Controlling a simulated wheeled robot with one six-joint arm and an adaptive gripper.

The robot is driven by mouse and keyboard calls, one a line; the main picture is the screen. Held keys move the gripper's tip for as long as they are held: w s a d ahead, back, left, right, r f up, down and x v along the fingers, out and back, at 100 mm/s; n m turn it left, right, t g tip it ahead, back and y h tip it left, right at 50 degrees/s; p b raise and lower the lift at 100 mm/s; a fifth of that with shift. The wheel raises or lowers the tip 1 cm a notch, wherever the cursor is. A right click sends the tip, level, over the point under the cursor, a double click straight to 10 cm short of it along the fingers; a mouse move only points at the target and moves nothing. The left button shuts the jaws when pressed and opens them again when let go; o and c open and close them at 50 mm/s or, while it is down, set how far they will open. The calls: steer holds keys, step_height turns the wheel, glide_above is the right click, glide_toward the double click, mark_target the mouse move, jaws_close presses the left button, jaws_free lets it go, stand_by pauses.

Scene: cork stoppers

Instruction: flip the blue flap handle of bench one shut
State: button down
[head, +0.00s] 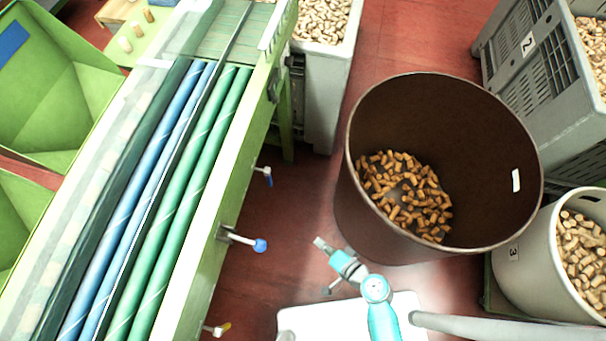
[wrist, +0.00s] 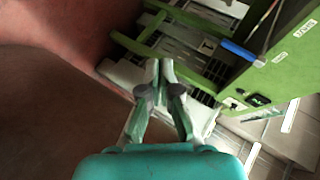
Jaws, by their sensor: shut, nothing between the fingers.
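Bench one is probably the long green bench (head: 203,245) with blue and green rollers, at left in the head view; its number is not readable. A grey lever with a round blue knob (head: 260,245) sticks out from its side.
A large brown bin (head: 440,90) with corks stands right of my gripper. A white bin marked 3 (head: 515,275) and a grey crate marked 2 (head: 540,80) are farther right. Red floor is free between bench and bin.

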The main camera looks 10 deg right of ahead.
steer(key=w+a+r+y, duration=0.1)
steer(key=w+r+y, duration=0.2)
steer(key=w, duration=0.4)
steer(key=w+a+r+m+t+y, duration=0.1)
steer(key=w+a+r+y, duration=0.1)
steer(key=w, duration=0.6)
steer(key=shift+a+r+y, duration=0.3)
steer(key=shift+r+y, duration=0.25)
steer(key=shift+y, duration=0.35)
steer(key=shift+w, duration=0.15)
steer(key=x, duration=0.9)
steer(key=shift+w+a, duration=0.3)
